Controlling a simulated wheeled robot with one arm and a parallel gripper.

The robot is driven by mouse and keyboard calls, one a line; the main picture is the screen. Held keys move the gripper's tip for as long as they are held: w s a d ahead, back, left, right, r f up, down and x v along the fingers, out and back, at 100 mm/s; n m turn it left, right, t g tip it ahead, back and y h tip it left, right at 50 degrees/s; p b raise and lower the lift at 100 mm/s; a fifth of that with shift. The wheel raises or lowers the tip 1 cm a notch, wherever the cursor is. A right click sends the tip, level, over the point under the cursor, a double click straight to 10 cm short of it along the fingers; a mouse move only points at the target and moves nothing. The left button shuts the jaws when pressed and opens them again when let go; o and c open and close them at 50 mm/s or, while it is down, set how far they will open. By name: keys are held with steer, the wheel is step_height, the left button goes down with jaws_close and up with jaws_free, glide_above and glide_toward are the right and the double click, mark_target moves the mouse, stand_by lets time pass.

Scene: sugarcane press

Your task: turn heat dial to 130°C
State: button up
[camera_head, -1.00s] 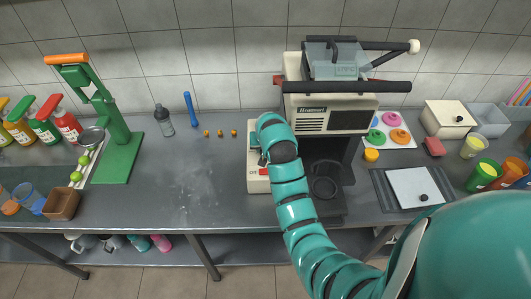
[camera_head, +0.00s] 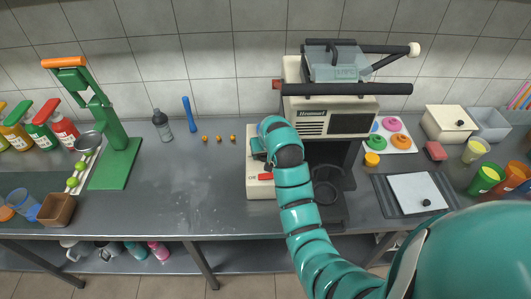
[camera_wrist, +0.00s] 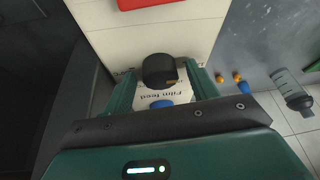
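My gripper (camera_wrist: 163,78) is open, one teal finger on each side of the dial, with a narrow gap showing on each side. Contact is not visible. In the head view the white appliance (camera_head: 258,189) with a red switch stands on the counter, left of the big machine. My arm hides the dial there, and no temperature scale is readable.
The large cream press machine (camera_head: 310,118) stands close on the right. Left of the appliance lie small orange-yellow pieces (camera_head: 219,139), a grey bottle (camera_head: 161,125) and a green lever press (camera_head: 122,160). The counter (camera_head: 195,200) front-left is clear.

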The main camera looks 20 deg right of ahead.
steer(key=shift+r, duration=0.1)
step_height(320, 180, up, 4)
steer(key=shift+s+p, duration=0.1)
steer(key=shift+p, duration=0.95)
steer(key=s+a+r+p, duration=0.4)
steer(key=s+r+p, duration=0.5)
steer(key=s+p, duration=0.4)
steer(key=shift+s+p, duration=0.15)
steer(key=shift+p, duration=0.15)
